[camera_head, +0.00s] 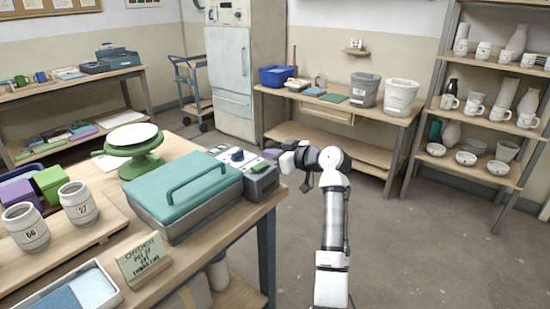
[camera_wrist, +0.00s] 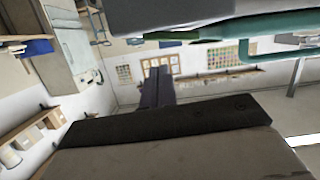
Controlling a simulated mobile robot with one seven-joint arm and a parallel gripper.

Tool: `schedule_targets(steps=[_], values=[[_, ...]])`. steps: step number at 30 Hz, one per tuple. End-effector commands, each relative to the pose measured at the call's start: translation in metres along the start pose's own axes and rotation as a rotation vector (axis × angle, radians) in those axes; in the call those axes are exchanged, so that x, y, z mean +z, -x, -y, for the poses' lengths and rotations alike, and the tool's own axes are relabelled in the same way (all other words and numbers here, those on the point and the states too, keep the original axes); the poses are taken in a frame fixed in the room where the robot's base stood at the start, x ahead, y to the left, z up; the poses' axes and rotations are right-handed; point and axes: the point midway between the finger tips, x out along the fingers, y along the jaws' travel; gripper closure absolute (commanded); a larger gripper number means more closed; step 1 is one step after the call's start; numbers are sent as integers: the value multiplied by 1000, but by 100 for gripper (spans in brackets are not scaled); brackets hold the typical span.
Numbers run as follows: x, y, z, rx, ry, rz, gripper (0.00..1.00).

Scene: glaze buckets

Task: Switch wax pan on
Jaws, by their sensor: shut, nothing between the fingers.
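The wax pan (camera_head: 186,196) is a grey box with a teal lid and a teal bar handle, lid down, near the right end of the wooden table. A grey control box (camera_head: 262,183) with dark parts on top stands against its right end. The switch is too small to make out. My gripper (camera_head: 273,154) is by the far right corner of the control box; I cannot tell whether it touches. In the wrist view my gripper's dark fingers (camera_wrist: 157,86) are together and empty. The teal handle (camera_wrist: 262,50) crosses the top of that view, tilted.
A green banding wheel (camera_head: 138,155) stands behind the pan. An order sign (camera_head: 144,258) and two numbered jars (camera_head: 78,203) are in front and left. A back table holds two buckets (camera_head: 400,97). Shelves (camera_head: 468,110) with pottery stand right. Open floor (camera_head: 430,245) lies right of my arm.

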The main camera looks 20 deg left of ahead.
Motion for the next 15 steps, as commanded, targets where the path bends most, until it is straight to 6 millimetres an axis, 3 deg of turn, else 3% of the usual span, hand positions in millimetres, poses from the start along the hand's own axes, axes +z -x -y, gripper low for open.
schedule_targets(steps=[2,9,15], values=[[-21,0,3,0,3,-1,100],[-13,54,0,6,2,-1,100],[-14,86,-2,4,1,0,100]])
